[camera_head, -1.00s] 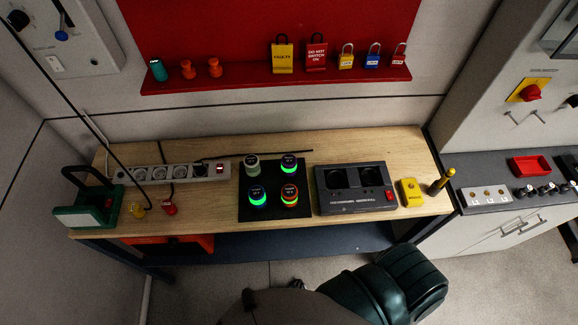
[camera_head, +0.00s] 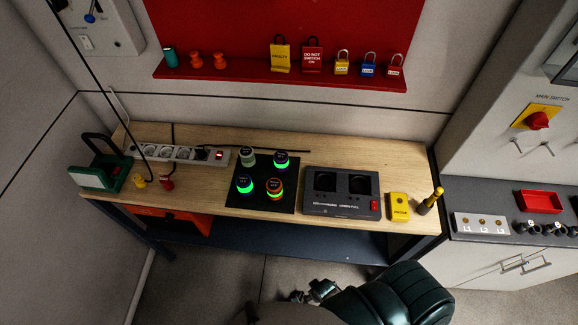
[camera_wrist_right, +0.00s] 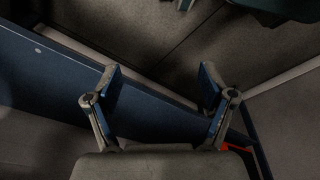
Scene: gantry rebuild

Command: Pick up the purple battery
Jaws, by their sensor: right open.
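Several round batteries with glowing rings stand on a black mat (camera_head: 259,197) on the wooden bench in the head view. The far right one (camera_head: 282,161) looks purple-blue with a green ring and seems to be the purple battery. My right arm reaches in at the bottom; its gripper (camera_head: 318,291) shows small and partly, below the bench's front edge and well short of the mat. In the right wrist view the right gripper (camera_wrist_right: 158,78) has its fingers spread with nothing between them. No battery shows in that view. My left gripper is not in view.
A pale battery (camera_head: 248,158), a blue one (camera_head: 244,185) and a red one (camera_head: 275,189) stand close by. A dark two-socket station (camera_head: 342,206) is right of the mat, a power strip (camera_head: 180,153) left. The bench front edge and a blue lower shelf (camera_head: 270,238) lie between.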

